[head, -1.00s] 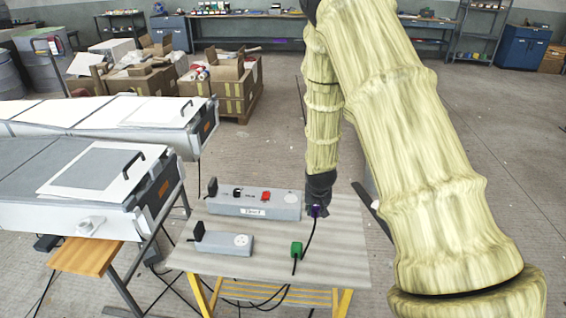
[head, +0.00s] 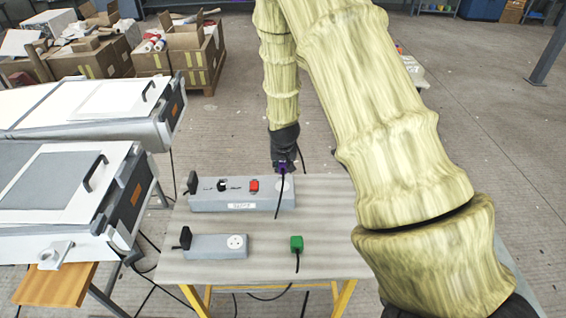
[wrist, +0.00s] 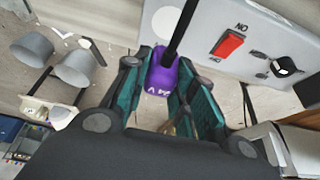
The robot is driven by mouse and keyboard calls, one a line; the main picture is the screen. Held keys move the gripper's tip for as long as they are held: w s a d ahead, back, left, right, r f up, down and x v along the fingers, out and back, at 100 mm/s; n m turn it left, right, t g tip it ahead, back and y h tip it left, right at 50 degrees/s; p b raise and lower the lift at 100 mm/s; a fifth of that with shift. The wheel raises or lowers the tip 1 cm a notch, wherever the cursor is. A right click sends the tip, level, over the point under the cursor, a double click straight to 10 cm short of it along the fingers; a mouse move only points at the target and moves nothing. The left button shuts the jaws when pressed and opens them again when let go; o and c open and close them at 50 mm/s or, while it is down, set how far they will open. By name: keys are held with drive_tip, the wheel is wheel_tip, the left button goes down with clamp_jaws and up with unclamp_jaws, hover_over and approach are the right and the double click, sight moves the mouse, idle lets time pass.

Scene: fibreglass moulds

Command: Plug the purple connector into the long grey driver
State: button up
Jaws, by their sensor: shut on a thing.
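The long grey driver (head: 215,202) lies at the back of the small table, with a red switch (head: 254,185) and a black plug at its left end. My gripper (head: 284,165) is at the driver's right end, shut on the purple connector (head: 283,168). The wrist view shows the purple connector (wrist: 170,78) between the two teal fingers, its black cable running up across the picture. The driver's grey face (wrist: 250,40) and red switch (wrist: 228,43) lie beside it there.
A shorter grey driver (head: 205,247) with a round white socket sits at the table's front left. A green connector (head: 296,244) stands on the table (head: 330,230) to its right. Grey-topped moulds (head: 60,185) stand close on the left. The table's right side is clear.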

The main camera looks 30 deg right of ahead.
sight(282, 174)
drive_tip(key=shift+w+f, duration=0.45)
drive_tip(key=shift+f, duration=0.2)
drive_tip(key=shift+s+f+b, duration=0.25)
drive_tip(key=shift+s+b, duration=0.05)
drive_tip(key=shift+b, duration=0.15)
drive_tip(key=shift+f, duration=0.2)
drive_tip(key=shift+w+f+b, duration=0.1)
drive_tip(key=shift+f+b, duration=1.4)
drive_tip(key=shift+f, duration=0.6)
drive_tip(key=shift+p, duration=0.4)
drive_tip(key=shift+f+b, duration=0.3)
drive_tip(key=shift+f, duration=0.25)
idle(0.3)
drive_tip(key=o, duration=1)
